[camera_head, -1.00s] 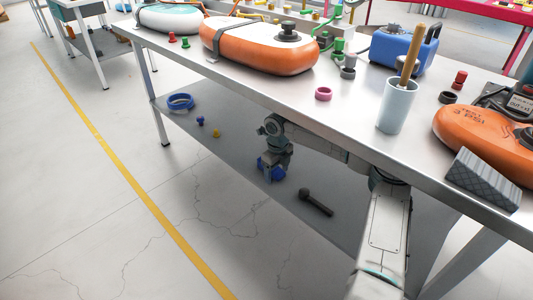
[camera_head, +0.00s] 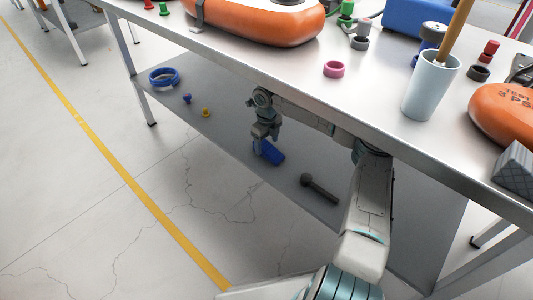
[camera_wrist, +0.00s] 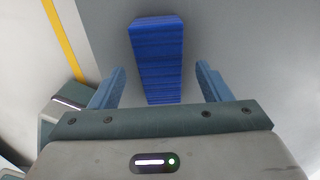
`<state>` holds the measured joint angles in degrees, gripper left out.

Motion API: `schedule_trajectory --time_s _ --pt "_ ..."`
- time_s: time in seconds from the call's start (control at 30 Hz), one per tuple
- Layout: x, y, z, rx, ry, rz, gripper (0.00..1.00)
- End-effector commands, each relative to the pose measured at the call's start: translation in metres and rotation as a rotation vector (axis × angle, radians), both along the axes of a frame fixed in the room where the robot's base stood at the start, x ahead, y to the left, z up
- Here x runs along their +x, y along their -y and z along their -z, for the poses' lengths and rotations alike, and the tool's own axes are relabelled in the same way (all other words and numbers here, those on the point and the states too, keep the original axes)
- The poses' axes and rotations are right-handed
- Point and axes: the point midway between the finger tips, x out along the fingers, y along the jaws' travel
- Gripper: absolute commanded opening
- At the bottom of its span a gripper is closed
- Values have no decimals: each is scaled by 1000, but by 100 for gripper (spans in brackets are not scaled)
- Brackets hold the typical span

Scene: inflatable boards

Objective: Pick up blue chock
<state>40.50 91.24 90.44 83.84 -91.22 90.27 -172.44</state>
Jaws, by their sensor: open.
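The blue chock (camera_head: 269,151) lies on the lower shelf of the workbench. In the wrist view my gripper (camera_wrist: 160,82) is open, with one blue finger on each side of the chock and a visible gap to both. The chock's near end is hidden behind the gripper body.
The lower shelf (camera_head: 225,135) also holds a blue ring (camera_head: 164,77), small blue and yellow pieces and a dark hammer-like tool (camera_head: 319,188). The tabletop (camera_head: 300,75) overhangs my arm. It carries orange boards, a white cup (camera_head: 431,88) and a grey chock (camera_head: 514,168).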

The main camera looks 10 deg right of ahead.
Motion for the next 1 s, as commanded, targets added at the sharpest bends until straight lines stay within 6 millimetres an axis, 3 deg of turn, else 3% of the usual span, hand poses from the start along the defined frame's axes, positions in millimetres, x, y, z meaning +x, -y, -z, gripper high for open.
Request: schedule_trajectory --time_s 0.1,0.4,0.6,1.0 --pt "0 -1 17 -1 0 -1 71" --pt "0 -1 18 -2 1 -3 71" --pt "0 -1 18 -2 1 -3 22" --pt "0 -1 12 -2 2 -3 22"
